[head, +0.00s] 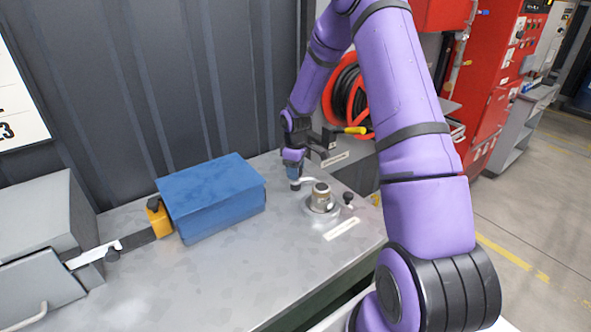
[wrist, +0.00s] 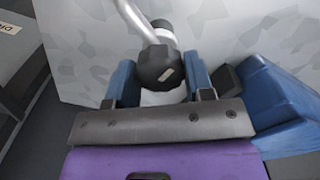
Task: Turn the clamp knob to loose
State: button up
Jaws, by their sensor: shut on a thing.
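A round metal fitting (head: 321,197) with a flange stands on the grey bench top. A curved silver arm (head: 309,181) runs from it toward my gripper (head: 294,178). In the wrist view, my gripper (wrist: 160,65) has its blue fingers on both sides of a black faceted knob (wrist: 161,70) with a small pale mark, and is shut on it. A silver rod (wrist: 134,18) shows just beyond this knob. A second black knob (head: 348,197) stands to the right of the fitting, apart from my gripper. I cannot tell how far the held knob is turned.
A blue box (head: 212,195) sits on the bench (head: 240,265) left of my gripper. A grey case (head: 40,250) stands at the far left. A red hose reel (head: 347,95) and red cabinets (head: 490,80) are behind to the right. The bench front is clear.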

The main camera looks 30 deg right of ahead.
jog(key=shift+n, duration=0.9)
jog(key=o, duration=0.9)
jog(key=shift+r, duration=0.1)
notch_tip(320, 180, up, 11)
jog(key=shift+f, duration=0.2)
jog(key=shift+r, duration=0.1)
